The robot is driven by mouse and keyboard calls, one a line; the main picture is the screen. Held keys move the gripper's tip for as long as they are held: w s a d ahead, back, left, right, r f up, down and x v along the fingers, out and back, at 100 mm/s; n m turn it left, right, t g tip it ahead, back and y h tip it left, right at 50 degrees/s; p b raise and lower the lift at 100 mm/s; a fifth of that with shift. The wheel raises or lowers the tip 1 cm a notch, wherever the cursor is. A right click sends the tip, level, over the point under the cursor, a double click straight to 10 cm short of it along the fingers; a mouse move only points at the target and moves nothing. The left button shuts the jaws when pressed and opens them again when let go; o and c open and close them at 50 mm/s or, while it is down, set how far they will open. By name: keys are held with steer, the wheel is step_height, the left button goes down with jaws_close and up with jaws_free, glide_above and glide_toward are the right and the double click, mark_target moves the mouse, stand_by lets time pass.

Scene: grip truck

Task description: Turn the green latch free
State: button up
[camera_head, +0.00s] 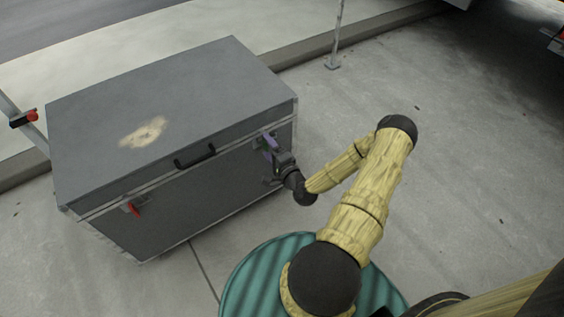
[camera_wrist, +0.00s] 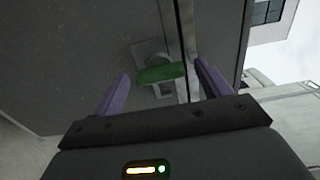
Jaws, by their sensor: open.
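The green latch (camera_wrist: 161,73) shows in the wrist view on the front of the grey case, beside the metal edge strip. It lies nearly level in that picture, over a grey mounting plate (camera_wrist: 150,50). My gripper (camera_wrist: 162,84) is open, with one purple finger on each side of the latch. The fingers look apart from the latch; the depth between them is hard to tell. In the head view my gripper (camera_head: 267,143) is at the right end of the front of the grey case (camera_head: 160,219), and the green latch is hidden behind it.
A red latch (camera_head: 134,209) is at the left of the case front, and a black handle (camera_head: 195,156) is at the middle of the lid. A thin post (camera_head: 336,35) stands behind on the pavement.

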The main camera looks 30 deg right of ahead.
steer(key=s+p, duration=0.2)
steer(key=s, duration=1.4)
steer(key=shift+s+d+p, duration=0.3)
steer(key=shift+s, duration=0.1)
